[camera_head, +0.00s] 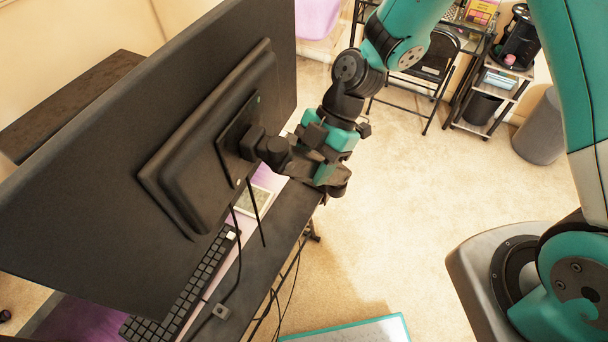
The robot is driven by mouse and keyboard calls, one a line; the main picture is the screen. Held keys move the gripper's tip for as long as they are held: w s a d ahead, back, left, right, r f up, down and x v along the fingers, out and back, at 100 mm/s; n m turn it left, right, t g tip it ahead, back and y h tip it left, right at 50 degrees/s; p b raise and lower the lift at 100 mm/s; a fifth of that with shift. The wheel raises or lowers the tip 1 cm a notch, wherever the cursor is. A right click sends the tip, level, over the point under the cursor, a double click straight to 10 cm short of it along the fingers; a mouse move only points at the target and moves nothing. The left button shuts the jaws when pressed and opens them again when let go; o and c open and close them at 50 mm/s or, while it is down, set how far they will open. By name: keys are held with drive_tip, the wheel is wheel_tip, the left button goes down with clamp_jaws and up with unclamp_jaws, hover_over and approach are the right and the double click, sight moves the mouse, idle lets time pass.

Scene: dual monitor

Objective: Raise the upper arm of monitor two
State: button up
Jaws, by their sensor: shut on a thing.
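A large dark monitor (110,165) fills the left of the view, seen from behind and tilted in the picture. A square mount plate (236,140) sits on its raised back panel. A dark arm joint (268,150) comes out of the plate towards my gripper (300,160). My gripper, teal and black, reaches in from the upper right and is shut on this dark arm part. The jaws and the rest of the monitor arm hide each other, so the exact grip spot is unclear. I cannot tell from this view which monitor is number two.
Below the monitor, a dark desk (262,262) carries a black keyboard (205,275) and loose cables. A teal-edged panel (350,331) lies at the bottom. A cart (492,95), a chair (425,75) and a grey bin (542,128) stand at the back right. The carpet between is clear.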

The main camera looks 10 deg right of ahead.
sight(318, 157)
drive_tip(key=shift+w+d+r+g+y+b, duration=0.45)
drive_tip(key=shift+w+d+r+y, duration=0.15)
drive_tip(key=shift+d, duration=0.2)
drive_tip(key=shift+w+d+r+g+y+b, duration=0.35)
drive_tip(key=shift+w+d+r+g+y, duration=0.2)
drive_tip(key=shift+d+y, duration=0.2)
drive_tip(key=shift+r, duration=0.1)
drive_tip(key=o, duration=1.3)
drive_tip(key=shift+d, duration=0.1)
drive_tip(key=shift+v, duration=8.7)
drive_tip(key=shift+s, duration=0.15)
